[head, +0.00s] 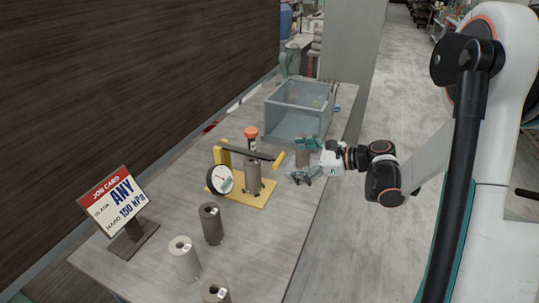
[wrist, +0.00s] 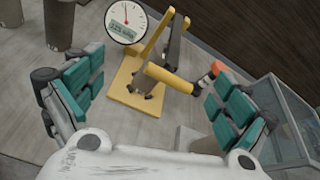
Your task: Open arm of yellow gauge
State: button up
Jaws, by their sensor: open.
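The yellow gauge (head: 262,198) stands on the table with a round white dial (head: 220,179) at its left and a yellow post. Its dark arm (head: 247,152) lies nearly level over a grey-brown clay cylinder (head: 253,178) on the base. The arm ends in a yellow handle (head: 279,160). My gripper (head: 300,163) is open and empty just right of the handle. In the wrist view, the handle (wrist: 168,78) appears between the spread teal fingers of my gripper (wrist: 155,80); I see no contact. The yellow base (wrist: 125,95) is partly hidden by the arm.
An orange-topped post (head: 251,133) stands behind the gauge. A clear grey bin (head: 300,105) stands at the back. Several loose clay cylinders, including a dark one (head: 211,223) and a pale one (head: 184,258), stand in front. A job card (head: 118,203) stands at left by the wall.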

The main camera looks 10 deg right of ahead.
aim_at(275, 160)
jog(key=d+f+m+t+y, duration=0.2)
jog(key=d+f+m+y, duration=0.1)
jog(key=d+f+m, duration=0.3)
jog(key=x, duration=0.4)
jog(key=b+x, duration=0.1)
jog(key=x, duration=0.3)
jog(key=r+b+x, duration=0.1)
jog(key=x, duration=0.4)
jog(key=shift+s+r, duration=0.1)
jog(key=c, duration=1.4)
jog(key=shift+c, duration=0.2)
